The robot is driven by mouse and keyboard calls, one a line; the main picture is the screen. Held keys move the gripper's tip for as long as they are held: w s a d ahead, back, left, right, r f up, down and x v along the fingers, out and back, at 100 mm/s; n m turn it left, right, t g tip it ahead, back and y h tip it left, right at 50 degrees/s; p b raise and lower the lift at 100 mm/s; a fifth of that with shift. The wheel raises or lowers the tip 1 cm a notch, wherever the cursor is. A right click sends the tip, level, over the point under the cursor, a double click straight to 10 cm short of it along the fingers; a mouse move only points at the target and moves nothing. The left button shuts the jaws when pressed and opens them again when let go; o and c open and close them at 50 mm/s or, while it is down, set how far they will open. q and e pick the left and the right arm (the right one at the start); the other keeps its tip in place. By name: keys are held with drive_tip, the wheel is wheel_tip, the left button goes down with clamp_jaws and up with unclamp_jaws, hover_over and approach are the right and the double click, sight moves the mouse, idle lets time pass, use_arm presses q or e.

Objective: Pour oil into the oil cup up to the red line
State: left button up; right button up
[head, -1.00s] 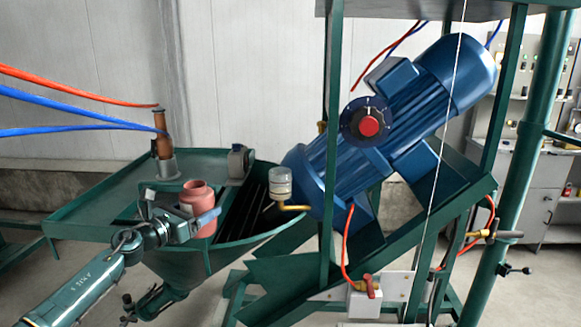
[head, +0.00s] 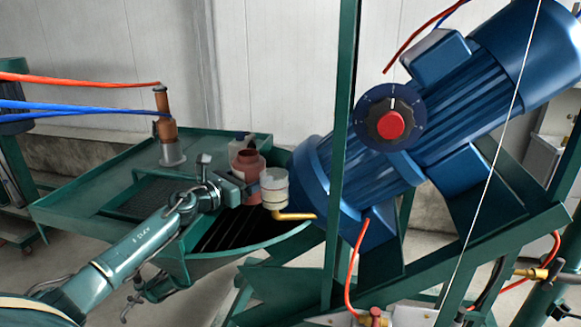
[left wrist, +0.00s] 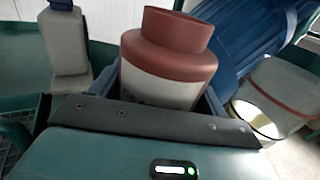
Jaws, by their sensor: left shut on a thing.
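The reddish oil bottle (head: 249,163), with a pale label in the left wrist view (left wrist: 165,75), is held about upright by my left gripper (head: 250,189), which is shut on it. My right gripper is not in view.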

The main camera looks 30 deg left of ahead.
use_arm(q)
drive_tip(key=shift+w+r, duration=0.1)
drive_tip(key=shift+w, duration=0.15)
drive_tip(key=shift+s, duration=0.1)
drive_tip(key=shift+s, duration=0.1)
drive_tip(key=shift+b, duration=0.3)
